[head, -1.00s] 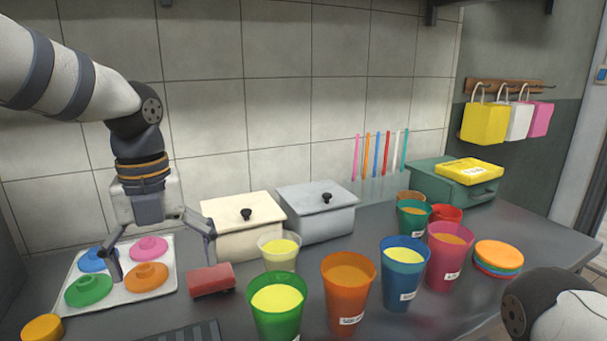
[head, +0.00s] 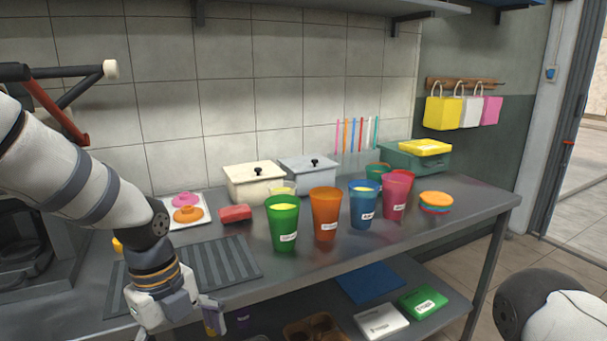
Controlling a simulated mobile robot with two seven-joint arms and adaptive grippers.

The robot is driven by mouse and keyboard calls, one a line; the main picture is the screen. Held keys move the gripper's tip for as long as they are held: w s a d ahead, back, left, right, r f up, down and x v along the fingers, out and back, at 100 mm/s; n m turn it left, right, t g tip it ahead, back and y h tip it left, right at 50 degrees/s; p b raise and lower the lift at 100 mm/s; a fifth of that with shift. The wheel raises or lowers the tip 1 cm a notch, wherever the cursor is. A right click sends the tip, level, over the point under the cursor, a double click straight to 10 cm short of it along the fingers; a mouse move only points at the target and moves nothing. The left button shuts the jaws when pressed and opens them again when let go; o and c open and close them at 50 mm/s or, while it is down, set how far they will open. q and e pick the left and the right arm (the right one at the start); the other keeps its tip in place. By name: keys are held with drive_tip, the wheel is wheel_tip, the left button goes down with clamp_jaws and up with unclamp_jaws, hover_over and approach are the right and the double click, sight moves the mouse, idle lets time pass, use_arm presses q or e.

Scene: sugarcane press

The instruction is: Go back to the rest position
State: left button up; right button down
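My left arm comes in from the left and reaches down in front of the counter. My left gripper (head: 211,316) is low at the front edge, near the ribbed dark mat (head: 228,255); one finger shows and the rest is hidden behind its own body, so its opening is unclear. I see nothing held in it. Of my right arm only a dark and white link (head: 550,305) shows at the lower right; the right gripper is out of view.
A lower shelf carries boxes (head: 423,302). Floor at right is free.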

use_arm(q)
drive_tip(key=s+d+f+n+g, duration=0.1)
drive_tip(key=s+f+n, duration=1)
drive_tip(key=s+f, duration=0.45)
drive_tip(key=s+a+f+n, duration=0.2)
drive_tip(key=s+n, duration=0.5)
drive_tip(key=s, duration=0.2)
drive_tip(key=s+a+f+n+y, duration=0.1)
drive_tip(key=s+a+f+n, duration=0.1)
drive_tip(key=s+n, duration=0.5)
drive_tip(key=s+f, duration=0.1)
drive_tip(key=s, duration=0.2)
drive_tip(key=shift+s+a+f+g, duration=0.25)
drive_tip(key=shift+a+f+g, duration=0.05)
drive_tip(key=shift+a+f, duration=0.1)
